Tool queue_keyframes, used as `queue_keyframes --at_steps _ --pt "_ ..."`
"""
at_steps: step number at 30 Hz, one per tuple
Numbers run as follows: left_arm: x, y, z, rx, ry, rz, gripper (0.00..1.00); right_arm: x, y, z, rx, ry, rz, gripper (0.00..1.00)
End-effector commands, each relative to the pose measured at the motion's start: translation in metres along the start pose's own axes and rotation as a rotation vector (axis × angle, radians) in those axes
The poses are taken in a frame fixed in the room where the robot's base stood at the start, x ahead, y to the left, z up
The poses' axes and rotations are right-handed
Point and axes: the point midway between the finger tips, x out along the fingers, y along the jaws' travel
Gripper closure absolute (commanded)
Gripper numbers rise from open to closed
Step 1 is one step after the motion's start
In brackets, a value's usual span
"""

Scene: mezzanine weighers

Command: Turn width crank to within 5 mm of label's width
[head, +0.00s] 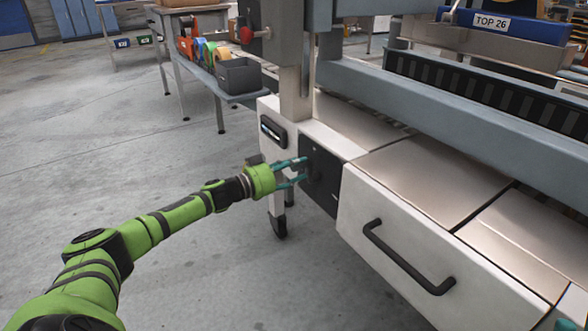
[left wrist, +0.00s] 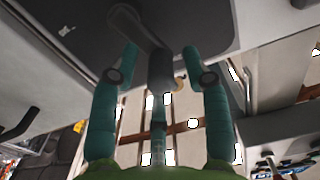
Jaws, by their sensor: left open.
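The width crank shows in the left wrist view as a dark arm (left wrist: 130,25) with a grey cylindrical handle (left wrist: 161,72), mounted on a dark panel (head: 322,178) at the near end of the machine. My left gripper (head: 304,171) points at this panel with its teal fingers apart. In the left wrist view its fingers (left wrist: 161,52) stand either side of the crank handle, with gaps; it is not gripped. The crank is small and partly hidden in the head view. A teal piece at the lower right corner seems to be part of my right gripper (head: 566,324); its fingers cannot be made out.
A black display (head: 272,131) sits in the machine's white end. A drawer with a black handle (head: 400,258) is to the right of the panel. A shelf (head: 240,98) holds a grey bin (head: 239,76). Floor at left is clear.

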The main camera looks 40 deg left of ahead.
Motion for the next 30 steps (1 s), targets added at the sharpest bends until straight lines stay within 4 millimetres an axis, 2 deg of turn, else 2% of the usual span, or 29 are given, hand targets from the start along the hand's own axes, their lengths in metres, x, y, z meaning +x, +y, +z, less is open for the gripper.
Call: queue_keyframes --at_steps 4,5,6,8,9,20,30 --pt "0.000 0.000 0.000 0.000 0.000 0.000 0.53 0.000 0.000 0.000 0.000 0.001 0.000 0.60" --pt "0.000 0.000 0.000 0.000 0.000 0.000 0.57 0.000 0.000 0.000 0.000 0.001 0.001 0.60" --pt "0.000 0.000 0.000 0.000 0.000 0.000 0.73 0.000 0.000 0.000 0.000 0.001 0.001 0.60" --pt "0.000 0.000 0.000 0.000 0.000 -0.001 0.97 0.000 0.000 0.000 -0.001 0.001 0.001 0.60" --pt "0.000 0.000 0.000 0.000 0.000 0.000 1.00 0.000 0.000 0.000 -0.001 0.001 0.001 0.60" --pt "0.000 0.002 0.000 0.022 -0.001 0.000 1.00 0.003 0.000 0.001 -0.002 -0.009 -0.001 0.60" --pt "0.000 0.012 -0.003 0.214 -0.002 0.001 1.00 0.011 -0.010 0.009 0.001 -0.137 -0.029 0.60"
